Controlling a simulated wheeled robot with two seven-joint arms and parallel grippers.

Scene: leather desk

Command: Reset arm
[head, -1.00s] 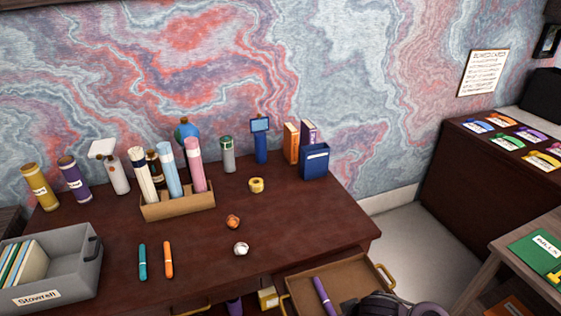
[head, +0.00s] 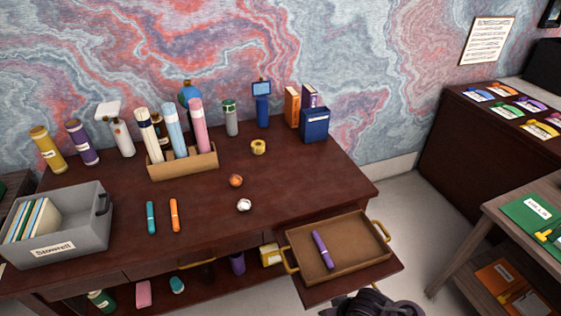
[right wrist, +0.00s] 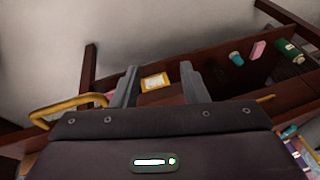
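My right gripper (right wrist: 158,85) is open in the right wrist view, with its two grey fingers apart and nothing held between them. In the head view, a dark part of my right arm (head: 362,304) shows at the bottom edge, just in front of the pulled-out drawer (head: 385,278). A tan tray (head: 360,252) with gold handles sits in that drawer, with a purple marker (head: 322,250) lying in it. My left gripper is in neither view.
A shelf unit (head: 470,225) stands at the right. A yellow box (right wrist: 155,81) shows beyond my right fingers.

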